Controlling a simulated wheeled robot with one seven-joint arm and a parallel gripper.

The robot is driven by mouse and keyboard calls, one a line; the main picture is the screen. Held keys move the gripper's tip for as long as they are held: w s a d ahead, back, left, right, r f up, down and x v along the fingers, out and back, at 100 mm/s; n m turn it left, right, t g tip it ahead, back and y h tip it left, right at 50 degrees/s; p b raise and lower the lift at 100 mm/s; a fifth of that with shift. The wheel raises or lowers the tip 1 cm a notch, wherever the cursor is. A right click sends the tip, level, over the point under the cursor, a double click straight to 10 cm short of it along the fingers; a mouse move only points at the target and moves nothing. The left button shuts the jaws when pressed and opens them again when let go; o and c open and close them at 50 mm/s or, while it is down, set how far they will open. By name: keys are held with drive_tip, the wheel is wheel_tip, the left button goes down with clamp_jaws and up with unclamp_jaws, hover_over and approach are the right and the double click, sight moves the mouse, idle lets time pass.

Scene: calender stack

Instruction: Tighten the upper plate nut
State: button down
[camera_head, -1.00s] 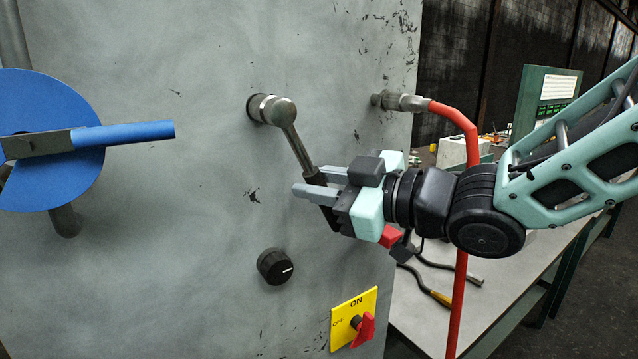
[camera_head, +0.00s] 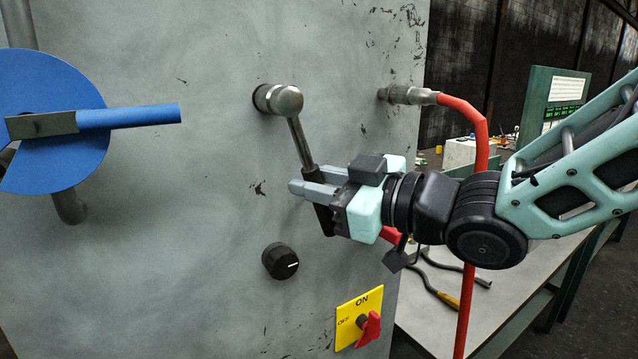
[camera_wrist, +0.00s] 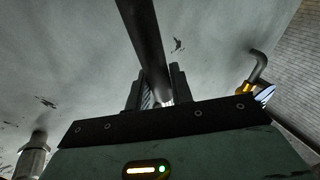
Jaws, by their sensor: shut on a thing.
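A metal wrench (camera_head: 300,142) with a dark grip has its round head against the grey panel (camera_head: 220,180). The head sits over a socket-like fitting (camera_head: 263,98) at the panel. The nut itself is hidden there. The handle slants down and right from the head. My gripper (camera_head: 312,183) reaches in from the right and is shut on the dark grip near its lower end. In the wrist view the wrench handle (camera_wrist: 146,45) runs between the two fingers of my gripper (camera_wrist: 157,88).
A blue disc (camera_head: 50,165) with a protruding blue handle is at the left. A black knob (camera_head: 280,261) and a yellow ON/OFF switch (camera_head: 347,315) sit below. A red hose (camera_head: 478,135) hangs at the right, before a bench (camera_head: 430,325) with tools.

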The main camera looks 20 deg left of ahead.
drive_tip(key=shift+s+a+f+m, duration=0.1)
drive_tip(key=shift+s+a+m, duration=0.1)
drive_tip(key=shift+m, duration=0.1)
drive_tip(key=shift+s+a+m+y+b, duration=0.2)
drive_tip(key=shift+s+m+y+b, duration=0.1)
drive_tip(key=shift+b, duration=0.3)
drive_tip(key=shift+s+a+f, duration=0.1)
idle(0.3)
drive_tip(key=shift+s+a+m+b, duration=0.2)
drive_tip(key=shift+m+b, duration=0.3)
drive_tip(key=shift+s+y, duration=0.1)
drive_tip(key=shift+y, duration=0.2)
drive_tip(key=shift+s+a+m+b, duration=0.3)
drive_tip(key=shift+m+b, duration=0.1)
drive_tip(key=shift+b, duration=0.15)
drive_tip(key=shift+f, duration=0.1)
